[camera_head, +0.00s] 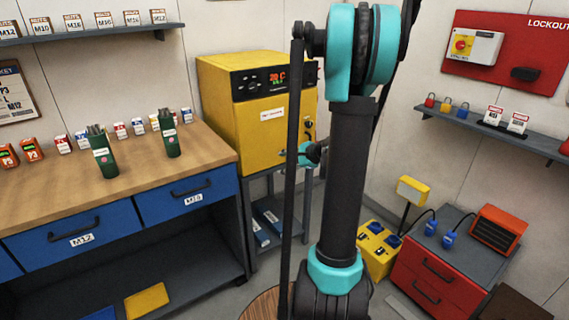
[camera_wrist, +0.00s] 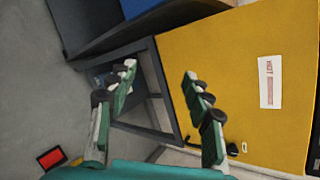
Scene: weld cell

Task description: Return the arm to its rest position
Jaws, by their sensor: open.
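My arm stands raised in the middle of the head view, in front of the yellow oven. My gripper (camera_wrist: 160,90) shows in the wrist view with its two green and white fingers spread wide apart. Nothing is between the fingers. The yellow oven (camera_wrist: 220,60) with a "HOT" label fills the right of the wrist view, behind the fingers. The fingertips cannot be made out in the head view, where the arm hides part of the scene.
The yellow oven (camera_head: 230,115) stands on a grey stand (camera_head: 262,185). A wooden workbench (camera_head: 60,205) at left holds two green canisters (camera_head: 103,155) and several small boxes. A red cabinet (camera_head: 425,275), a yellow power box (camera_head: 377,250) and a lockout board (camera_head: 510,60) are at right.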

